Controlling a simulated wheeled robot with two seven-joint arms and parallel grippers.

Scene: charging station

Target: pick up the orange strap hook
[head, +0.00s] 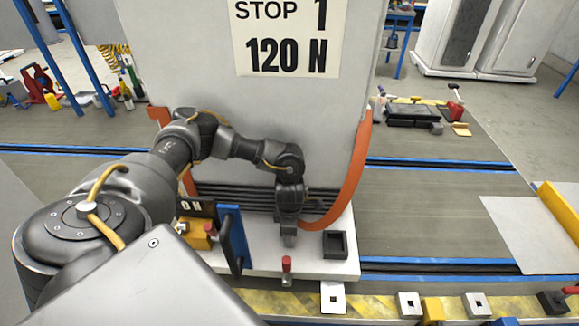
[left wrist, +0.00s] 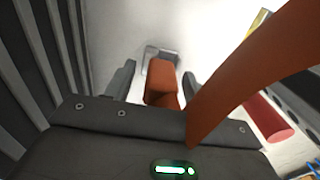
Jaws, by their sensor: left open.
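My left gripper (head: 289,236) points down over the white base plate, in front of the dark slatted panel. It also shows in the left wrist view (left wrist: 153,84), open, with one finger on each side of a short orange piece, which looks like the strap hook (left wrist: 162,90). A grey bracket-like shape (left wrist: 160,54) shows just beyond this piece. I cannot tell whether the fingers touch it. A wide orange strap (left wrist: 245,75) crosses the right of the wrist view. In the head view the strap (head: 361,160) curves down beside the grey cabinet towards my gripper, which hides its end.
The grey cabinet (head: 200,60) with a "STOP 1, 120 N" sign (head: 290,38) stands behind my gripper. A black square holder (head: 335,244), a blue upright plate (head: 234,240) and a red-topped peg (head: 287,268) are close by.

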